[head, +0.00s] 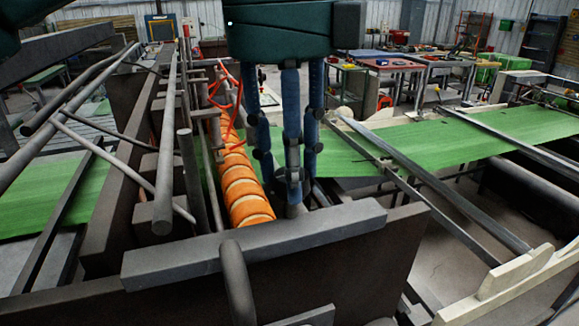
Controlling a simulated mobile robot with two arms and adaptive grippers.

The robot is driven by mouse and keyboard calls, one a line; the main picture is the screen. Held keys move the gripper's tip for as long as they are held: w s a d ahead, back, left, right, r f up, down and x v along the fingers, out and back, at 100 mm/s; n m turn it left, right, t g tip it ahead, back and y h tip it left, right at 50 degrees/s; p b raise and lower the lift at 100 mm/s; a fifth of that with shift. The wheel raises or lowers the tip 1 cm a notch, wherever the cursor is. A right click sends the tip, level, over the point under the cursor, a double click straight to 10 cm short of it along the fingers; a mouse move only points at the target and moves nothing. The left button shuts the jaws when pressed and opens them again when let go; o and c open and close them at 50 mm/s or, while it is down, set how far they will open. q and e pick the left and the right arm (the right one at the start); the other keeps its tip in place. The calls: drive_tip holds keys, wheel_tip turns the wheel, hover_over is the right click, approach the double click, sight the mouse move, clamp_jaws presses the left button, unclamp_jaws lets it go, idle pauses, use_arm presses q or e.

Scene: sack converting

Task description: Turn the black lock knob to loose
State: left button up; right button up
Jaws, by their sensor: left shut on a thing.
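My left gripper (291,190) hangs from the top middle, its dark blue jointed fingers pointing straight down. Its fingertips are drawn together just behind the thick grey bar at the front of the machine. They are shut on the lock knob, which the fingers almost wholly hide. A small grey rounded piece shows just under the fingertips; I cannot tell if it is part of the knob or its mount. The knob's turn angle cannot be seen. My right gripper is not in view.
Orange rollers (240,185) run close left of the fingers, with red hoses above. The thick grey bar (250,243) crosses in front. Grey rails and pipes (165,150) stand at left. A green sheet (450,140) stretches right. Worktables (390,64) stand far behind.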

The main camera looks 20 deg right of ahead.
use_arm(q)
drive_tip(key=shift+n, duration=0.6)
drive_tip(key=o, duration=1.2)
drive_tip(key=shift+d, duration=0.1)
drive_tip(key=shift+c, duration=0.2)
drive_tip(key=shift+s+a+r, duration=0.1)
drive_tip(key=shift+a+r, duration=0.05)
drive_tip(key=shift+r, duration=1.75)
drive_tip(key=shift+s+a+r, duration=0.1)
drive_tip(key=shift+r, duration=1.75)
drive_tip(key=shift+d, duration=0.1)
